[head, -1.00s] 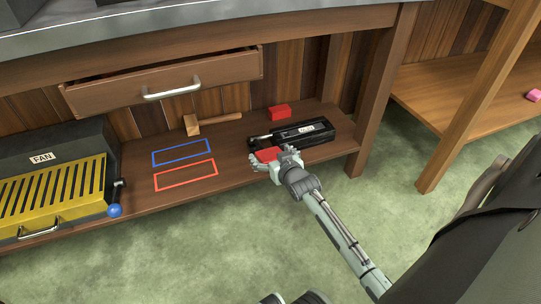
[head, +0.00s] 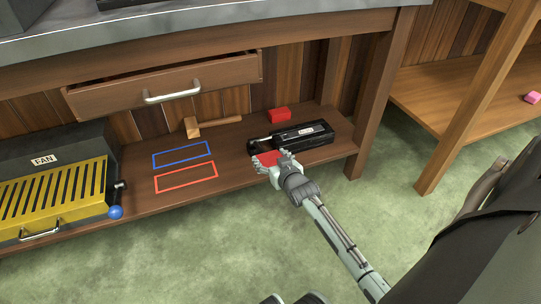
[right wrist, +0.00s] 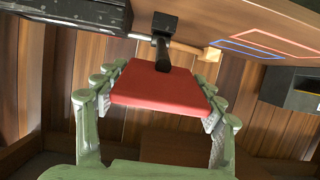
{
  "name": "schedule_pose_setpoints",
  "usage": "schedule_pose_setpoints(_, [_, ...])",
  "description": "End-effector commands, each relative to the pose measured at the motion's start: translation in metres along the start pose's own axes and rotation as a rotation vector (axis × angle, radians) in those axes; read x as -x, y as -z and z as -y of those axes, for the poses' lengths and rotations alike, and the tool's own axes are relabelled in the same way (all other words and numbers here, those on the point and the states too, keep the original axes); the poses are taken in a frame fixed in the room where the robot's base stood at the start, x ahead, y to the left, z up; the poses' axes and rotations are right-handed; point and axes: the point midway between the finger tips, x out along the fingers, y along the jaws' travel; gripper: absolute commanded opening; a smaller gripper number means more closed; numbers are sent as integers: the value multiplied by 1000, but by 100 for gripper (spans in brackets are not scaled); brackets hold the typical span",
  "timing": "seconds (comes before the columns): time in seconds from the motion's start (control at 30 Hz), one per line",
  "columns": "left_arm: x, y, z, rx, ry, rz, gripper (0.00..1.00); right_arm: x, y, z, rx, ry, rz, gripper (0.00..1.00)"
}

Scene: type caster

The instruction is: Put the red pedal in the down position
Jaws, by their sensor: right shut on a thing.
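The red pedal (head: 268,159) sits at the front left of a black pedal unit (head: 303,135) on the low wooden shelf. My right gripper (head: 271,161) reaches in from the lower right and is shut on the pedal. In the right wrist view the red pedal (right wrist: 160,88) lies flat between the green fingers of the gripper (right wrist: 162,95), which touch its two sides. A short black arm (right wrist: 163,45) joins the pedal to the unit. The pedal's exact height above the shelf is hard to tell. My left gripper is not clearly seen.
A red block (head: 279,114) lies behind the unit, and a wooden mallet (head: 193,127) lies further left. Blue (head: 182,154) and red (head: 185,177) outlines mark free shelf space. A yellow-fronted fan box (head: 52,190) stands left. A drawer (head: 165,82) hangs open above.

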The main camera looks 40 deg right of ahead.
Motion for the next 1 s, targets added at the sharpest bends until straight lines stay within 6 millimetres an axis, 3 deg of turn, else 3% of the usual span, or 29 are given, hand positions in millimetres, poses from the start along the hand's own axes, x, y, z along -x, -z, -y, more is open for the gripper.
schedule_pose_setpoints(0.03, [3,-1,0,1,4,8,40,1,-15,0,1,-1,27,17])
schedule_pose_setpoints(0.27, [3,-2,0,1,7,11,40,1,-27,0,1,-1,37,17])
schedule_pose_setpoints(0.5, [7,-2,1,0,19,8,40,-8,-73,2,-2,0,38,17])
schedule_pose_setpoints(0.87, [3,-3,0,1,2,6,40,-10,-79,2,-1,1,37,17])
schedule_pose_setpoints(0.9, [3,-3,0,1,-1,6,40,-10,-79,2,-1,1,37,71])
schedule_pose_setpoints(1.0, [3,-2,-1,1,-6,5,40,-10,-78,1,-1,0,35,83])
